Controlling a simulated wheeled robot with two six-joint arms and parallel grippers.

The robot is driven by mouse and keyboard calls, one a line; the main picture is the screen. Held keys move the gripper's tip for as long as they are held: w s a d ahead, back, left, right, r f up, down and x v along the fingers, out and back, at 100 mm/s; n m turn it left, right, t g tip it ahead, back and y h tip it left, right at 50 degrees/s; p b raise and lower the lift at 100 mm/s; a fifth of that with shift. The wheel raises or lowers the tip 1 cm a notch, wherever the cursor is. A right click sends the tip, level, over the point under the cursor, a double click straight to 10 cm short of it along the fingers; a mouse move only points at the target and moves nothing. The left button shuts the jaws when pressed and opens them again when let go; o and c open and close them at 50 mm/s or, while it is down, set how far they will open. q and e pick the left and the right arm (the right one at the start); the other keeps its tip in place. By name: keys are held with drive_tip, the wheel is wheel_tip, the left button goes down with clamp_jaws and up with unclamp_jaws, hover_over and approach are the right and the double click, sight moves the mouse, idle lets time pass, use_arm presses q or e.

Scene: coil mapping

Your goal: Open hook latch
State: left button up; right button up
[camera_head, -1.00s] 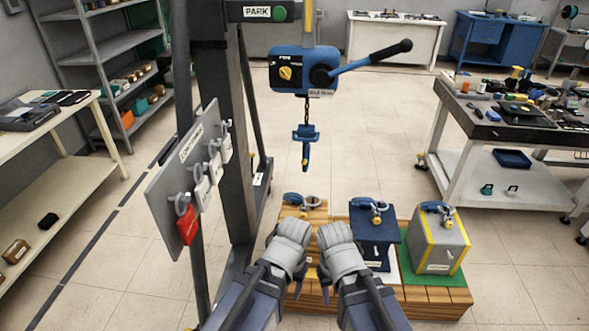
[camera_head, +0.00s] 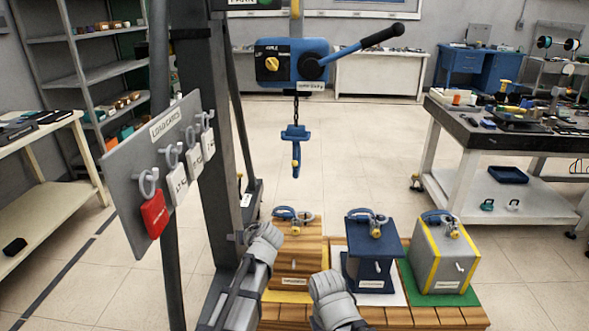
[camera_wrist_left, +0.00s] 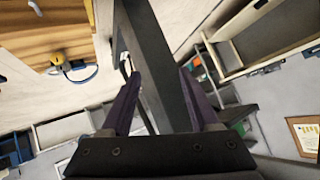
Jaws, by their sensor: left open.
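The blue hook (camera_head: 296,160) hangs on a short chain below the blue hoist (camera_head: 292,64). A small yellow-orange part shows on the hook; I cannot tell whether its latch is open or shut. My left gripper (camera_head: 264,240) is below and left of the hook, apart from it. In the left wrist view its two purple fingers (camera_wrist_left: 160,73) stand apart with nothing between them. My right gripper (camera_head: 331,292) is low in the middle, in front of the blocks; its fingers are hidden.
A wooden block (camera_head: 296,252), a dark blue block (camera_head: 370,262) and a grey block with yellow edges (camera_head: 440,262), each with a shackle on top, stand on a pallet. A dark post (camera_head: 222,150) and a card board (camera_head: 130,150) are at left. Open floor lies behind.

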use_arm(q)
drive_tip(key=w+d+r+t, duration=0.5)
drive_tip(key=w+r, duration=0.2)
drive_tip(key=w, duration=0.3)
drive_tip(key=m+t+h, duration=0.3)
drive_tip(key=t, duration=0.1)
approach(295, 165)
drive_tip(key=d+x, duration=0.1)
drive_tip(key=x, duration=0.2)
drive_tip(key=shift+a+x, duration=0.15)
drive_tip(key=shift+x, duration=1.3)
drive_tip(key=shift+a+x, duration=0.15)
drive_tip(key=shift+x, duration=1.3)
drive_tip(key=shift+a+x, duration=0.2)
drive_tip(key=shift+x, duration=1.2)
drive_tip(key=shift+s, duration=0.15)
drive_tip(key=shift+c, duration=0.3)
clamp_jaws()
